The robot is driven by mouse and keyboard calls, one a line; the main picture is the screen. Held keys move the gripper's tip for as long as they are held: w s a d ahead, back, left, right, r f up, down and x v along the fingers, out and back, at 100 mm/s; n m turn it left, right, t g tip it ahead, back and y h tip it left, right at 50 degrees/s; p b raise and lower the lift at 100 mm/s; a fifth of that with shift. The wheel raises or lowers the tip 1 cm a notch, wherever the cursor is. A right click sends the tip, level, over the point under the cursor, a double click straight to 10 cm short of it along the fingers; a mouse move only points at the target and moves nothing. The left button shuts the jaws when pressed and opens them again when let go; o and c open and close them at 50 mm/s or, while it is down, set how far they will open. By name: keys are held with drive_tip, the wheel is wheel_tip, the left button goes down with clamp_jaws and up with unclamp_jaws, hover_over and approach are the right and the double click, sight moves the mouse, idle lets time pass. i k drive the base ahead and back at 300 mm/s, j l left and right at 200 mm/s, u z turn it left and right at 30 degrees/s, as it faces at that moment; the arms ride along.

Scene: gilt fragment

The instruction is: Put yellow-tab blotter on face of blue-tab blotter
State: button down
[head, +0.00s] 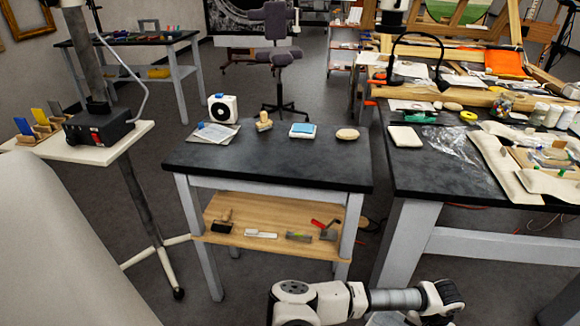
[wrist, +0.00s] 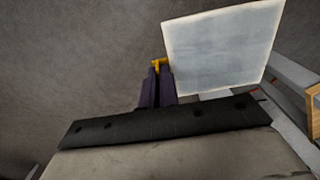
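The yellow-tab blotter (wrist: 222,50) is a pale, square sheet in the wrist view, with its small yellow tab at its left edge. My gripper (wrist: 158,72) has its dark purple fingers close together on that tab, and the sheet hangs out to the right, clear of any surface. In the head view a pale sheet with a small blue tab, apparently the blue-tab blotter (head: 218,134), lies flat at the left end of the small black-topped table (head: 270,165). My arm is low in front of that table; the fingers are not clear there.
On the small table stand a white device (head: 222,108), a wooden-handled tool (head: 264,122), a blue-topped pad (head: 303,130) and a beige oval block (head: 347,134). The table's front half is clear. A cluttered workbench (head: 440,170) is at right, a pole stand (head: 130,190) at left.

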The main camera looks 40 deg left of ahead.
sight(209, 136)
drive_tip(key=l+u, duration=0.1)
drive_tip(key=u, duration=1)
